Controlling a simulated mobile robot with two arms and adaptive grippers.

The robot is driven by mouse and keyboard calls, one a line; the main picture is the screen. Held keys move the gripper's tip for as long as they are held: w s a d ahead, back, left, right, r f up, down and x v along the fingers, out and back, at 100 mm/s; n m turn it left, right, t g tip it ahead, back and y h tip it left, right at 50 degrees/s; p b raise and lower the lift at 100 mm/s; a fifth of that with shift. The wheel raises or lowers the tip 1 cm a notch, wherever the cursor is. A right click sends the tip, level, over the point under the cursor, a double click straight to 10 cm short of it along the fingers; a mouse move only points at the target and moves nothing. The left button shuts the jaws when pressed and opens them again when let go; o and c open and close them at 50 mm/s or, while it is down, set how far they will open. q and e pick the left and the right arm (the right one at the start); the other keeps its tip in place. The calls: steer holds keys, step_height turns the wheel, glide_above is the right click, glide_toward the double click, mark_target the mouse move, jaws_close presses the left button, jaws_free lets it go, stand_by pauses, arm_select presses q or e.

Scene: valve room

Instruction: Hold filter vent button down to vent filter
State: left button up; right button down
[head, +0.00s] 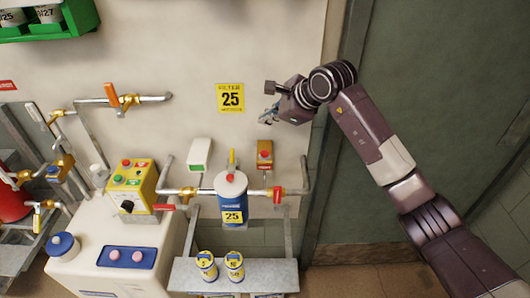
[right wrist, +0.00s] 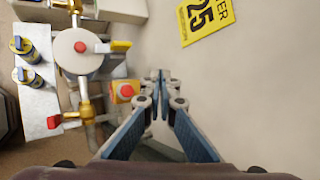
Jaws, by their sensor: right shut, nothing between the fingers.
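The filter (head: 231,211) is a white-topped blue canister with a yellow 25 label, set in the brass and grey pipe line. A small red button (right wrist: 80,47) sits at the centre of its round white lid (right wrist: 68,60) in the right wrist view. A yellow-orange box (head: 265,145) with its own red button (right wrist: 127,90) is on the wall right of the filter. No label tells which button is the vent. My right gripper (head: 270,115) is shut and empty, above the box and apart from both buttons; its fingertips (right wrist: 160,78) meet in the wrist view. My left gripper is out of view.
A yellow filter 25 sign (head: 231,98) is on the wall beside my right gripper. A yellow lever (head: 232,160) rises by the filter lid. Two small labelled canisters (head: 234,266) stand on the shelf below. A yellow control box (head: 131,184) stands left.

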mark_target(266, 154)
steer(key=shift+f, duration=0.1)
step_height(266, 154, down, 8)
steer(key=b, duration=0.4)
steer(key=shift+f+b, duration=0.3)
steer(key=shift+b, duration=0.05)
stand_by(1.4)
steer(key=shift+f+b, duration=0.45)
steer(key=shift+b, duration=0.05)
steer(key=shift+f+b, duration=0.55)
steer(key=shift+f, duration=0.05)
stand_by(0.5)
stand_by(2.4)
steer(key=shift+r+p, duration=0.45)
steer(key=shift+r, duration=0.6)
